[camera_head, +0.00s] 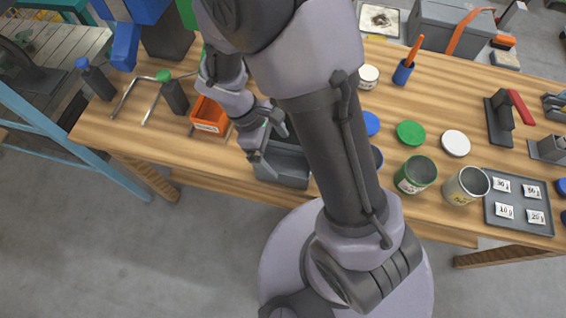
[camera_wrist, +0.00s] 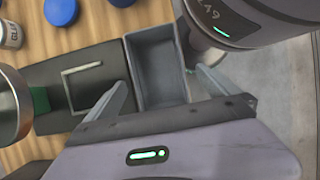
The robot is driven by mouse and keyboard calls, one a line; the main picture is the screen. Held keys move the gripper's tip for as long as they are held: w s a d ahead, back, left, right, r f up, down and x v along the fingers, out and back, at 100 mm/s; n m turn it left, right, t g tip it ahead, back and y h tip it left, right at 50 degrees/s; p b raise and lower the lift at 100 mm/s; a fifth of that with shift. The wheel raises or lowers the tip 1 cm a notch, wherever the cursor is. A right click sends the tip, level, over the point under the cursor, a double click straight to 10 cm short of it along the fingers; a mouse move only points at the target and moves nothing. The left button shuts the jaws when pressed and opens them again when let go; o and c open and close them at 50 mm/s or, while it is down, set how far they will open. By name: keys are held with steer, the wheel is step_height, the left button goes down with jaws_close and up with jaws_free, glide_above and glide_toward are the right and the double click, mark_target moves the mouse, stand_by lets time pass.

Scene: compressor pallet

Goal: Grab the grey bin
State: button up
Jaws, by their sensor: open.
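The grey bin (camera_head: 285,168) stands at the table's front edge, partly hidden behind my arm in the head view. In the wrist view the bin (camera_wrist: 155,62) is an open, rectangular box that looks empty. My gripper (camera_head: 258,152) is at the bin's left side in the head view. In the wrist view its two fingers (camera_wrist: 155,88) are spread apart, with the near part of the bin showing between them. The gripper is open and holds nothing. I cannot tell how far the fingertips are above the rim.
An orange bin (camera_head: 210,115) is to the left. A green can (camera_head: 416,175), a pale can (camera_head: 467,186) and a tray of labelled pieces (camera_head: 520,203) are to the right. A dark panel with an L-shaped line (camera_wrist: 80,82) adjoins the bin.

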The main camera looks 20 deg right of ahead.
mark_target(287, 171)
steer(key=b+x, duration=0.1)
steer(key=x, duration=0.2)
steer(key=b+x, duration=0.2)
steer(key=x, duration=0.1)
steer(key=b+x, duration=0.1)
steer(key=x, duration=0.1)
steer(key=shift+w+f, duration=0.2)
steer(key=shift+f, duration=0.1)
steer(key=shift+r, duration=0.15)
steer(key=shift+c, duration=0.9)
steer(key=c, duration=1.1)
steer(key=shift+c, duration=0.2)
